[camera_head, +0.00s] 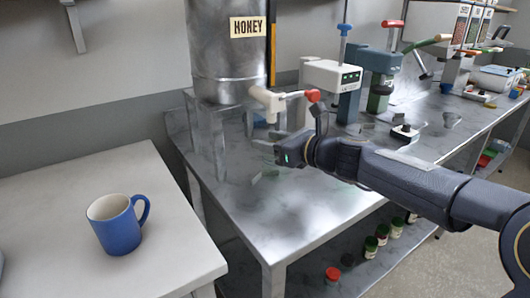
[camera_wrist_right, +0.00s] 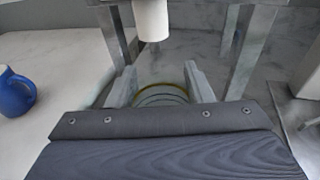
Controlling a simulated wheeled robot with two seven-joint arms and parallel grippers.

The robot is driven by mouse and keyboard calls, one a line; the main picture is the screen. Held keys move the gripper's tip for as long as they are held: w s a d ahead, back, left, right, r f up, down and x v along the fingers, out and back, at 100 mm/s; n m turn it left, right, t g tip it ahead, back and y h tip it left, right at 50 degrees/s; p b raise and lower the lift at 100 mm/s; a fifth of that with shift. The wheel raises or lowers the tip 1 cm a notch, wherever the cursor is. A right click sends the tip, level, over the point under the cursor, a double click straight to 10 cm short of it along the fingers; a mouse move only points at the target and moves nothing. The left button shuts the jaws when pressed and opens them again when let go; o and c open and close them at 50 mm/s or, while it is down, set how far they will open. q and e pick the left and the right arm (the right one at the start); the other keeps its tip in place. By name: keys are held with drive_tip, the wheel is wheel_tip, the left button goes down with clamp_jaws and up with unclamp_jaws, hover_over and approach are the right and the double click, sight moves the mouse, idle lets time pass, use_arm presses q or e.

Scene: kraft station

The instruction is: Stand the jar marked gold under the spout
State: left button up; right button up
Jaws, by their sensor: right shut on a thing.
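The honey tank (camera_head: 228,50), a metal cylinder with a HONEY label, stands on legs on the metal bench. Its pale spout (camera_head: 270,118) points down and has a red-tipped handle. The spout's end (camera_wrist_right: 150,20) shows in the right wrist view, just beyond my fingers. My right gripper (camera_head: 268,150) is below and beside the spout. In the wrist view, my right gripper (camera_wrist_right: 161,88) is shut on a clear jar (camera_wrist_right: 162,96) with a yellowish rim. Its marking cannot be read. In the head view the jar is hard to make out. My left gripper is out of view.
A blue mug (camera_head: 118,232) stands on the white table (camera_head: 60,190) at left. Lever-topped devices (camera_head: 335,75) stand along the back of the metal bench (camera_head: 270,220). Several lidded jars (camera_head: 383,232) sit on the shelf below. The bench front is clear.

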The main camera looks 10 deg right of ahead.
drive_tip(key=shift+w+a, duration=0.35)
drive_tip(key=shift+w, duration=0.1)
drive_tip(key=shift+w+a+f+b, duration=0.15)
drive_tip(key=shift+f+b, duration=0.4)
drive_tip(key=shift+f, duration=0.35)
drive_tip(key=shift+w+d+f+b, duration=0.1)
drive_tip(key=shift+f+b, duration=0.45)
drive_tip(key=shift+f, duration=0.3)
drive_tip(key=shift+f, duration=0.2)
drive_tip(key=o, duration=1.1)
